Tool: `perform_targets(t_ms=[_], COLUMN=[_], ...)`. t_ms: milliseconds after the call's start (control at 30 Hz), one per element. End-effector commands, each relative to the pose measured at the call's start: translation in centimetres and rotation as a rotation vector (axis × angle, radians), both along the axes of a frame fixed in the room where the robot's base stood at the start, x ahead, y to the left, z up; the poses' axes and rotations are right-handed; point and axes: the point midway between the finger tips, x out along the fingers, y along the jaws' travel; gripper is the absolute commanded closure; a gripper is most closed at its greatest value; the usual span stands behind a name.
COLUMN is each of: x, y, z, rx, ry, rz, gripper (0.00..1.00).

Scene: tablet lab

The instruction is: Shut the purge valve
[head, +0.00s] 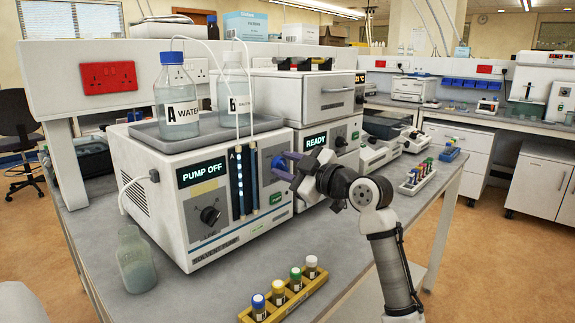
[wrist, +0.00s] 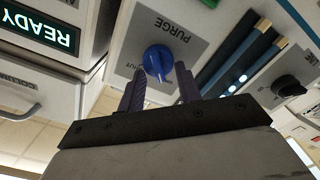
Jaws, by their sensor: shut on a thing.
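The purge valve is a blue knob (wrist: 157,59) on a grey panel marked PURGE, upside down in the wrist view. In the head view the knob (head: 279,162) shows as a blue patch on the right of the solvent pump's front (head: 210,246). My gripper (head: 285,166) is at the knob, with its fingers pointing at the panel. In the wrist view my gripper (wrist: 160,80) has one finger on each side of the knob and is shut on it. The label beside the knob is partly hidden by a finger, and I cannot read the valve's setting.
Bottles A (head: 175,100) and B (head: 233,100) stand in a tray on the pump, with tubes above. A yellow vial rack (head: 290,302) and a squat clear bottle (head: 135,262) are on the bench in front. The READY instrument (head: 317,141) stands right behind.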

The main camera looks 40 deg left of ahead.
Motion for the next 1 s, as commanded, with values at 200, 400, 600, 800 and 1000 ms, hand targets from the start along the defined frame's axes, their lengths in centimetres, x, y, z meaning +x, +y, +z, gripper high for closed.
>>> perform_targets(t_ms=[200,400,600,800,1000], x=[0.04,0.23,0.43,0.64,0.87], y=[0.06,0.02,0.01,0.00,-0.04], z=[0.38,0.53,0.56,0.62,0.62], rx=[0.013,0.029,0.042,0.058,0.073], ry=[0.163,0.352,0.541,0.732,0.921], rz=[0.003,0.003,0.002,0.003,0.001], gripper=[0.89,0.89,0.89,0.89,0.89])
